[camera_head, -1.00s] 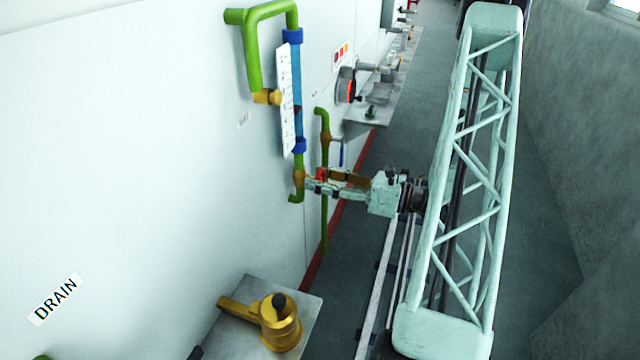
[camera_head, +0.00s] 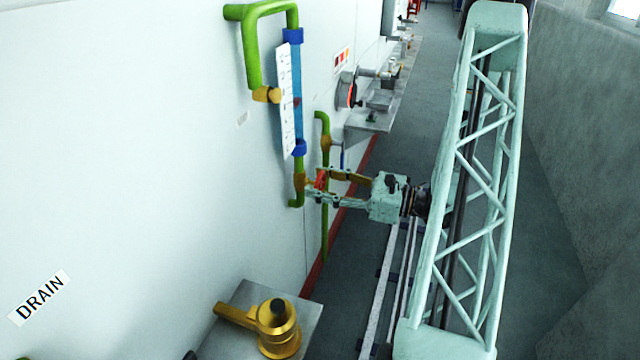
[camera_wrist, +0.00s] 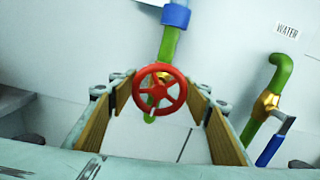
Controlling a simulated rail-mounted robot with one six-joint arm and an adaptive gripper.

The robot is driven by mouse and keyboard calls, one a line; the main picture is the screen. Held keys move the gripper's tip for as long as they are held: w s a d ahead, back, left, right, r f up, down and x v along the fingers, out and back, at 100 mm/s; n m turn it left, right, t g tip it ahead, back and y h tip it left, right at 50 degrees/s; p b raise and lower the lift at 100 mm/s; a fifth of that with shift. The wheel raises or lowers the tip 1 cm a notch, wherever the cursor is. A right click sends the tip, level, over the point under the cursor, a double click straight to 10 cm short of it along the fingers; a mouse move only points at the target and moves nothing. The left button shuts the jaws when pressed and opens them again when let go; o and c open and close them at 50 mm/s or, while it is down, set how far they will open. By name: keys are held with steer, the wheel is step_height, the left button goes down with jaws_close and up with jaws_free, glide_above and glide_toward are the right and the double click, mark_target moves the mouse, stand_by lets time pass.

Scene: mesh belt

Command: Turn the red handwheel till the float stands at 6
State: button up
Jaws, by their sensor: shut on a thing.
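The red handwheel (camera_wrist: 160,88) is on a brass valve at the foot of the sight gauge. In the head view the handwheel (camera_head: 320,179) shows between my fingers. My gripper (camera_head: 318,184) is shut on its rim, with one finger on each side; the fingers also show in the wrist view (camera_wrist: 163,98). The gauge has a blue tube (camera_head: 297,78) beside a white scale plate (camera_head: 286,100). A small dark red float (camera_head: 297,101) shows around mid-tube. The scale marks are too small to read.
A green pipe with a brass valve and blue lever (camera_wrist: 271,149) stands to the right, under a WATER label (camera_wrist: 287,31). A brass fitting (camera_head: 278,325) sits on a shelf at the front. A DRAIN label (camera_head: 40,298) is on the wall. The floor beside the rail is clear.

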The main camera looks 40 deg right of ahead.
steer(key=o, duration=0.9)
steer(key=shift+s, duration=0.1)
steer(key=shift+v, duration=5.9)
